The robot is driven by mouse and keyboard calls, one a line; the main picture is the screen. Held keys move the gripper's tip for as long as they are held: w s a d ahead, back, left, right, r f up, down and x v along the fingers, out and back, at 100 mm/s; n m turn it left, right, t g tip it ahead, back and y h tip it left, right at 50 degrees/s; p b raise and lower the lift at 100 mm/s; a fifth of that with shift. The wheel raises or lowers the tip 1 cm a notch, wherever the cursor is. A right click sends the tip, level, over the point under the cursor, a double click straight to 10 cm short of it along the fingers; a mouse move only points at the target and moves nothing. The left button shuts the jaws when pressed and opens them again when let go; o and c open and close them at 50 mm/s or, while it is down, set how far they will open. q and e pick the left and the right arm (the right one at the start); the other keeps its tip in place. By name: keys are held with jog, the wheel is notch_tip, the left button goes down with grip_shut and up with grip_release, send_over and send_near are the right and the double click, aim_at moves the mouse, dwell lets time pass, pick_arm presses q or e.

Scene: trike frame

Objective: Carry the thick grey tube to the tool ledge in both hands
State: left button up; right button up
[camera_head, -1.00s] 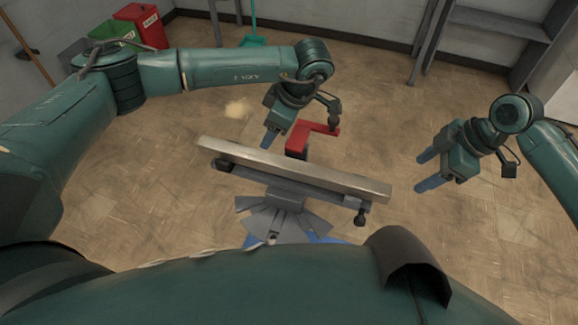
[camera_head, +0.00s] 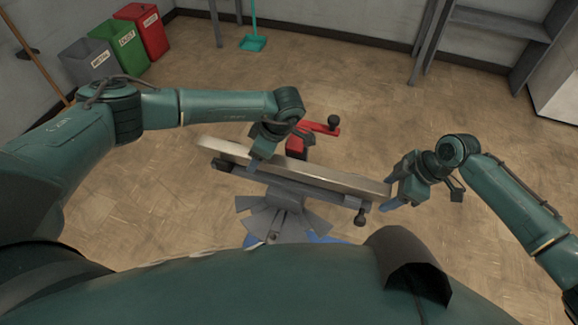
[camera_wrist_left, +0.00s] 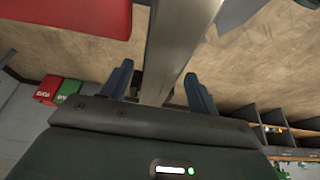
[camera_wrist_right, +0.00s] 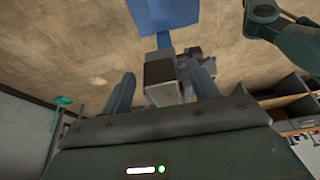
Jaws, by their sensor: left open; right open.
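The thick grey tube (camera_head: 325,174) is a long square bar lying across a grey stand (camera_head: 285,195), its right end lower in the head view. My left gripper (camera_head: 256,160) is open over the tube's left half; in the left wrist view the tube (camera_wrist_left: 172,50) runs between its blue fingers (camera_wrist_left: 158,88). My right gripper (camera_head: 390,197) is open at the tube's right end; in the right wrist view the tube's end face (camera_wrist_right: 160,74) shows between its fingers (camera_wrist_right: 163,88). Whether any finger touches the tube is unclear. I cannot identify the tool ledge with certainty.
A red clamp part with a black knob (camera_head: 320,127) stands behind the tube. Grey shelving (camera_head: 495,28) is at the back right.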

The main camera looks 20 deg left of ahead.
pick_arm(q)
jog(key=shift+c, duration=0.2)
pick_arm(e)
jog(key=shift+c, duration=0.2)
pick_arm(q)
grip_shut()
pick_arm(e)
grip_shut()
pick_arm(q)
jog(key=shift+r, duration=0.1)
pick_arm(e)
jog(key=shift+r, duration=0.1)
